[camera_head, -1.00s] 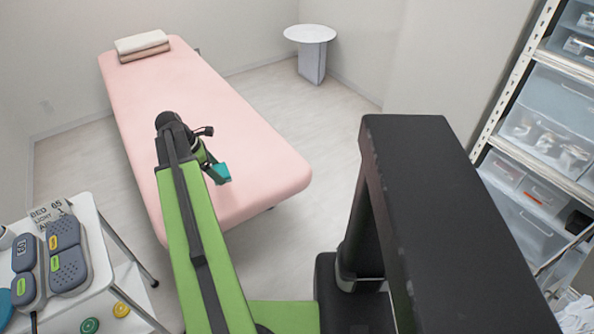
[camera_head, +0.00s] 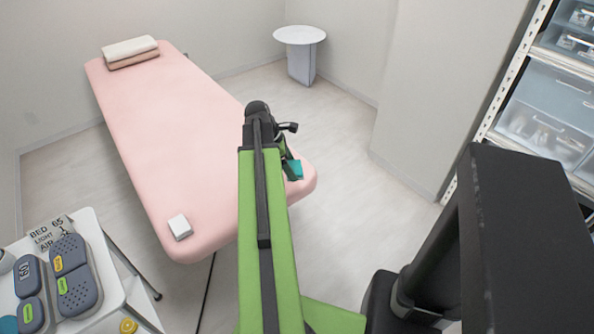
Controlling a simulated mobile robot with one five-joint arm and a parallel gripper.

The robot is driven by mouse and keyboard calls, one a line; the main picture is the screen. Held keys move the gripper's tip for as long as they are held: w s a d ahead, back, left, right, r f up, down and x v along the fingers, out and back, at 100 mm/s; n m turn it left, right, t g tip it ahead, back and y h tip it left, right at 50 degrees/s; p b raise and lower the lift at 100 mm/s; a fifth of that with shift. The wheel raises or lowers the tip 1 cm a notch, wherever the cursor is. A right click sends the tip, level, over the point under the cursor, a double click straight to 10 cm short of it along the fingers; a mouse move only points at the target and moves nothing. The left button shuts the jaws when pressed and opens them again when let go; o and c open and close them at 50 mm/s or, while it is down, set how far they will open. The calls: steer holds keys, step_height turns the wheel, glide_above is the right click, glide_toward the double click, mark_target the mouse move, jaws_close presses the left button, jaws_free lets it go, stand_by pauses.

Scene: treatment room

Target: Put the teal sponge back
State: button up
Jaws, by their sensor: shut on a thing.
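The teal sponge (camera_head: 294,169) is held at the end of my arm, over the right front part of the pink treatment bed (camera_head: 165,140). My gripper (camera_head: 289,163) is shut on it, partly hidden by my arm's end. I cannot tell how high above the bed the sponge is.
A small white block (camera_head: 180,227) lies on the bed's front end. A white side table (camera_head: 300,36) stands at the back, and folded towels (camera_head: 130,50) lie at the bed's far end. A white cart (camera_head: 110,265) with grey pads is front left. Shelves with clear bins (camera_head: 548,125) stand right. Floor between bed and shelves is clear.

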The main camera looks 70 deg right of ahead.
steer(key=s+d+r+n+t+h+p, duration=0.2)
steer(key=s+d+n, duration=0.4)
steer(key=s, duration=0.2)
steer(key=w+d+f+b, duration=0.1)
steer(key=w+f+b, duration=0.1)
steer(key=w, duration=0.1)
steer(key=w+d+f+b, duration=0.1)
steer(key=w+f+b, duration=0.1)
steer(key=w, duration=0.2)
steer(key=w+d+f+b, duration=0.2)
steer(key=w+f+b, duration=0.1)
steer(key=shift+w, duration=0.4)
step_height(320, 180, down, 4)
steer(key=b, duration=0.4)
steer(key=shift+f+b, duration=0.2)
steer(key=shift+b, duration=0.1)
steer(key=shift+r, duration=0.25)
steer(key=shift+f, duration=0.2)
steer(key=o, duration=1.2)
